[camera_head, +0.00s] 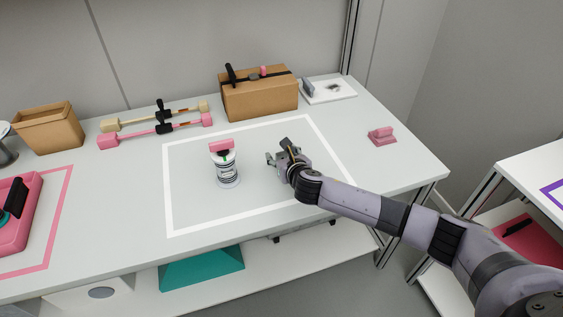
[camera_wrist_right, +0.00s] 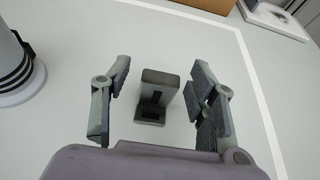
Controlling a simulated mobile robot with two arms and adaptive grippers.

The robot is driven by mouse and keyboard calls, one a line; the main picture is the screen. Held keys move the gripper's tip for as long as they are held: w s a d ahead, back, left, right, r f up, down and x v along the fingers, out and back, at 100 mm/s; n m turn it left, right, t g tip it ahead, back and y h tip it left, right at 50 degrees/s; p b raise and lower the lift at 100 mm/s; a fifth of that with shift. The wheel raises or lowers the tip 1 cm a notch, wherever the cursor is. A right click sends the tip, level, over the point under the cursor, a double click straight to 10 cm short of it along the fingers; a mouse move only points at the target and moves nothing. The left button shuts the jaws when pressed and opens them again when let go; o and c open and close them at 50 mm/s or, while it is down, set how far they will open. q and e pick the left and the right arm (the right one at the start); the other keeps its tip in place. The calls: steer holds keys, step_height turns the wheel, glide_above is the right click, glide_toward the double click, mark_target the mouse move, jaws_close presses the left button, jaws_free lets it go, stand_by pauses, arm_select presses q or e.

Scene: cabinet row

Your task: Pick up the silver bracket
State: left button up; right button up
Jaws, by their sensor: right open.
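The silver bracket (camera_wrist_right: 158,92) is a small grey L-shaped piece with a dark slot, standing on the white tabletop in the right wrist view. My right gripper (camera_wrist_right: 163,76) is open, with one finger on each side of the bracket and a visible gap to both. In the head view my right gripper (camera_head: 279,156) is low over the right part of the white-outlined area. The bracket cannot be made out clearly there, as the gripper covers that spot. My left gripper is not in view.
A white canister with black bands (camera_head: 227,170) and a pink top stands left of the gripper; its base shows in the wrist view (camera_wrist_right: 15,75). A cardboard box (camera_head: 258,98) stands behind. A pink block (camera_head: 382,135) lies to the right. The outlined area's front is clear.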

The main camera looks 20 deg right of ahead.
steer(key=shift+w, duration=0.2)
steer(key=shift+c, duration=0.4)
jaws_close()
